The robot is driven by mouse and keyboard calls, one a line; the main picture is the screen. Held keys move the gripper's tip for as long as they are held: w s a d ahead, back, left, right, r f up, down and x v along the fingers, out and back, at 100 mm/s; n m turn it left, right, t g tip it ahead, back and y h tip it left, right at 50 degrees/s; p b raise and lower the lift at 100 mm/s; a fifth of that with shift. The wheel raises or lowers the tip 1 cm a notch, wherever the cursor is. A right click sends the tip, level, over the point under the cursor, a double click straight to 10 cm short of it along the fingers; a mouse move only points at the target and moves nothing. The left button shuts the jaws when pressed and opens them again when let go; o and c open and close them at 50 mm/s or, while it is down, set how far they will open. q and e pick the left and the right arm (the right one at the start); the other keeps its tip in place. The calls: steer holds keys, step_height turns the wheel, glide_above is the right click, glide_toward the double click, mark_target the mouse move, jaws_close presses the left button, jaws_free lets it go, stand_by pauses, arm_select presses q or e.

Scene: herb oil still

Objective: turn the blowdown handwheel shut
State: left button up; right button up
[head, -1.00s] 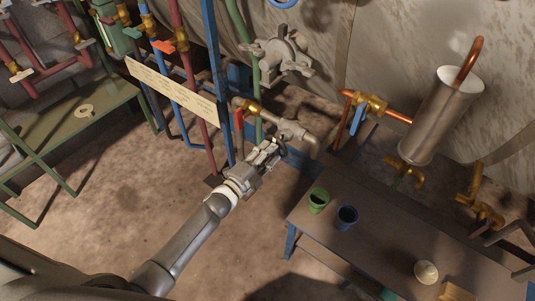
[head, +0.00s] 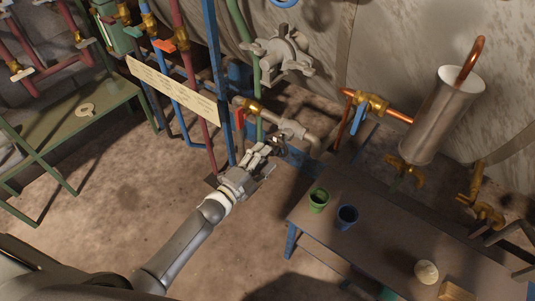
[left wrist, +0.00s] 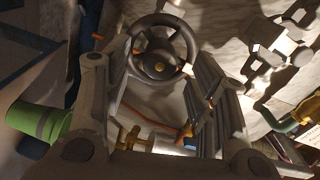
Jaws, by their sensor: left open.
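The handwheel (left wrist: 160,48) is a dark spoked wheel with a brass-coloured hub nut, in the upper middle of the left wrist view. In the head view it is small and partly hidden, a dark shape (head: 279,144) by the end of a grey pipe valve. My left gripper (head: 268,158) is open close in front of it. In the left wrist view the two fingers (left wrist: 164,58) stand on either side of the wheel, with nothing gripped. I cannot tell whether a finger touches the rim. My right gripper is not in view.
A red-handled valve (head: 240,118) and a blue post (head: 218,80) stand just beyond and left of my gripper. A dark bench (head: 385,240) with a green cup (head: 318,200) and a blue cup (head: 346,217) is at right.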

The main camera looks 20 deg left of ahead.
arm_select(q)
steer(key=v, duration=0.9)
steer(key=shift+s, duration=0.25)
steer(key=shift+w, duration=0.1)
